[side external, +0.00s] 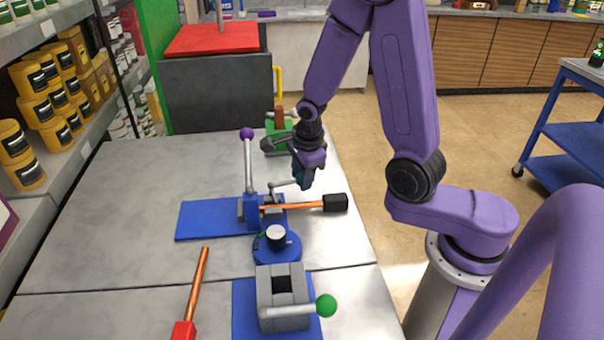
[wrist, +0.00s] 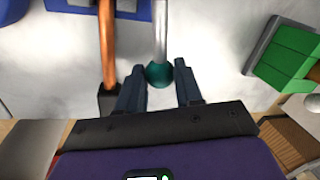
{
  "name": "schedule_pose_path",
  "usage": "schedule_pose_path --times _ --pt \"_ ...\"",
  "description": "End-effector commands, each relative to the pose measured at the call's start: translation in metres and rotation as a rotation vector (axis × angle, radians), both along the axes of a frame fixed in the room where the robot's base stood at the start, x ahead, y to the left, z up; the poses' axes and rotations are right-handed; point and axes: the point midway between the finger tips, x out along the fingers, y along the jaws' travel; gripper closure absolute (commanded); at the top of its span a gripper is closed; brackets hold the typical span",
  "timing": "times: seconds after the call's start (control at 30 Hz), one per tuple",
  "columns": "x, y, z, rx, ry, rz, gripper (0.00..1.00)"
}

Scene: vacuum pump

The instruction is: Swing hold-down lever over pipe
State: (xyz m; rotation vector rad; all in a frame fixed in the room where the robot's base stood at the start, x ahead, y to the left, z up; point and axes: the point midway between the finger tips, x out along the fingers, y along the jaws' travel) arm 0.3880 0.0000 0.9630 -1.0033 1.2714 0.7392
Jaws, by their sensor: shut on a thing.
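A grey lever with a teal ball knob (wrist: 159,75) extends from the blue fixture (side external: 252,212). My gripper (side external: 304,181) is shut on the teal knob; in the wrist view its two fingers (wrist: 160,88) lie on either side of the ball. A copper-coloured pipe (side external: 297,206) with a black block end (side external: 335,203) lies across the fixture and sticks out to the right. In the wrist view the pipe (wrist: 107,45) runs left of the lever rod, apart from it.
An upright grey lever with a purple knob (side external: 247,133) rises from the fixture. A green device (side external: 277,138) stands behind my gripper. In front are a round blue part (side external: 276,246), a grey clamp with a green knob (side external: 326,306) and a red-ended copper rod (side external: 197,283). The table's left side is clear.

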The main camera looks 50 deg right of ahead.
Motion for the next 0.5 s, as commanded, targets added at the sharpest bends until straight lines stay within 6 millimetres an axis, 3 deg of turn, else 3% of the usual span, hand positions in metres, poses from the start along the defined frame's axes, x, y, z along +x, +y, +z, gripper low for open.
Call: schedule_pose_path --times 0.2,0.23,0.3,0.5 --pt "-0.0016 0.0002 -0.0003 0.001 0.005 -0.005 1.00" --pt "-0.0016 0.0002 -0.0003 0.001 0.005 -0.005 0.62" --pt "-0.0017 0.0002 -0.0003 0.001 0.005 -0.004 0.40" --pt "-0.0010 0.0002 -0.0002 0.001 0.003 -0.002 0.40"
